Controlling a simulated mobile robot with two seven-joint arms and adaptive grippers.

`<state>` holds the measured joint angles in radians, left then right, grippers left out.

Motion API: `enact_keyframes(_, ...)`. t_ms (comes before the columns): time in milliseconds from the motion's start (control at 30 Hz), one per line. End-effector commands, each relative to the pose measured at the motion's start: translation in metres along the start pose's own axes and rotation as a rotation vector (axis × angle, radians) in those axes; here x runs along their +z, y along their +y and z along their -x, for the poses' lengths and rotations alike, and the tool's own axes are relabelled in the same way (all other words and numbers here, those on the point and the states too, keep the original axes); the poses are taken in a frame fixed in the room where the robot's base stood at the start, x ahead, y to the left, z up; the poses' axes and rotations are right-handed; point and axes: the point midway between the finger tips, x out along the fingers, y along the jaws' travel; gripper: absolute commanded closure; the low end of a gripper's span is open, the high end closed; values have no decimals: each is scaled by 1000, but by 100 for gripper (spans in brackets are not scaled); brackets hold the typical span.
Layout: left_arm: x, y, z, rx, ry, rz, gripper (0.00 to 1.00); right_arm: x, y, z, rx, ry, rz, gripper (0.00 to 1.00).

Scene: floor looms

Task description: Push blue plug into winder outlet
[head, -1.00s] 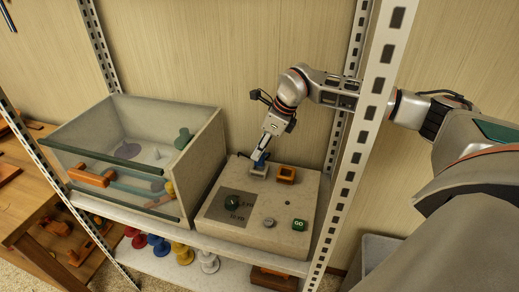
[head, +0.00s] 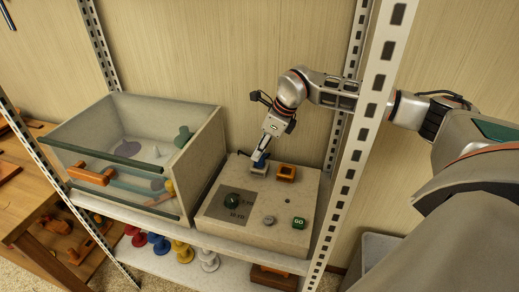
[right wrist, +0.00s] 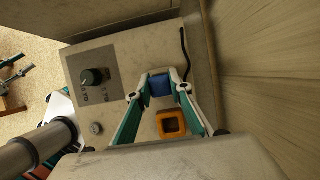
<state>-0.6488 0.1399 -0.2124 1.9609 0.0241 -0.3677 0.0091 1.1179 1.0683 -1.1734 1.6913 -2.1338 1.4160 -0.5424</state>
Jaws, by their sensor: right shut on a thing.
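The winder box (head: 285,233) is a beige unit on the shelf with a green dial (head: 232,200), a grey button and a green GO button (head: 299,223). An orange square socket frame (head: 285,173) stands on its top. My right gripper (head: 259,163) is shut on the blue plug (head: 262,156), low over the box's top, left of the orange frame. In the right wrist view the blue plug (right wrist: 160,87) sits between the fingertips, beside the orange frame (right wrist: 171,124). The plug's underside and any outlet beneath it are hidden.
A clear-fronted bin (head: 130,155) with an orange handle (head: 91,175) stands left of the box. A perforated shelf post (head: 365,140) rises close in front of my right arm. Several coloured spools (head: 158,244) stand on the lower shelf. A dark cord (right wrist: 185,55) lies behind the plug.

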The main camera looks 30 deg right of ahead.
Motion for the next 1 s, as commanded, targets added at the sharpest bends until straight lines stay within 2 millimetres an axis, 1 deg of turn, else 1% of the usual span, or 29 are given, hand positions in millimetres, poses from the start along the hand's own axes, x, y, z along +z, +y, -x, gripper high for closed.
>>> enact_keyframes(1000,8,1,-6,0,2,0,63,-9,0,-22,0,0,-1,100)
